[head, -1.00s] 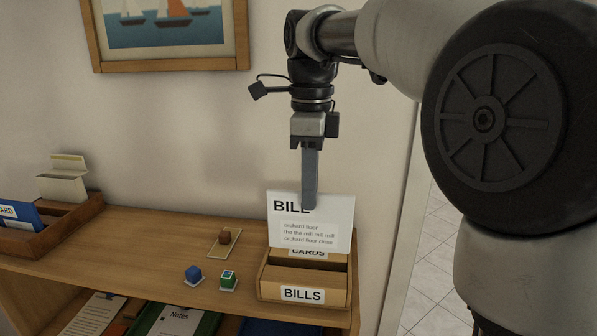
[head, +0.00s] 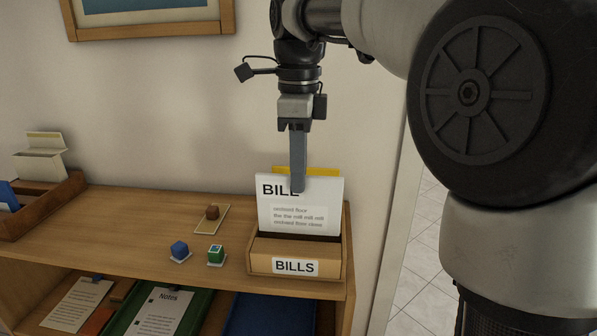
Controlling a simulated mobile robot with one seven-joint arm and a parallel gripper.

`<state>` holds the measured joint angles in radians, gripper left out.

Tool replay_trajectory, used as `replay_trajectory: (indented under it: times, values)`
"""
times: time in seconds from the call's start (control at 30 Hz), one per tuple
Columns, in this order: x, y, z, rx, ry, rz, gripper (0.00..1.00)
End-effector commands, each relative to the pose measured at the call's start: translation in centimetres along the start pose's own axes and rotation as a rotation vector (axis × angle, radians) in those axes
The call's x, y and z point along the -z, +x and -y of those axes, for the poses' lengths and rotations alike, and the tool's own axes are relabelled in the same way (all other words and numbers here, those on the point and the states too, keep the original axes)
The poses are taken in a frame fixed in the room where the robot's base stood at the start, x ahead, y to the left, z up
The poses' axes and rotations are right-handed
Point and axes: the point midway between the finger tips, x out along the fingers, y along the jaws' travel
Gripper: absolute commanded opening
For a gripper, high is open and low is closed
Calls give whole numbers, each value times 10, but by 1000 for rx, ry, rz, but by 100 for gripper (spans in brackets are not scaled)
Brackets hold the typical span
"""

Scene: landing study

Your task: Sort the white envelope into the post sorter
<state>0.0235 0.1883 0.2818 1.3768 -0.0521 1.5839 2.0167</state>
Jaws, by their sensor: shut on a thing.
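The white envelope (head: 318,200), printed "BILL" with smaller lines below, is upright in my gripper (head: 298,185). My gripper is shut on its top edge and points straight down. The post sorter (head: 258,262) is a wooden box at the right end of the shelf top, with a "BILLS" label (head: 295,267) on its front. The envelope's lower edge is at the sorter's opening, behind the front wall; I cannot tell how deep it is. The envelope hides the "CARDS" label and the rear of the sorter. A yellow edge (head: 305,170) shows behind the envelope.
A blue cube (head: 179,249), a green-and-white cube (head: 216,254) and a brown block on a card (head: 212,212) lie left of the sorter. A wooden tray (head: 45,208) with a cream box (head: 40,162) stands far left. The wall rises close behind.

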Motion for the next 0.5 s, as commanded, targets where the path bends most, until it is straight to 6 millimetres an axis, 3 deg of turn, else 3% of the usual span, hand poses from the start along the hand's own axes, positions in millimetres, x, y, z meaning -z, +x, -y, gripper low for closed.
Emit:
replay_trajectory:
  times: [0.5]
  values:
    - [0,13,0,1,0,1,0]
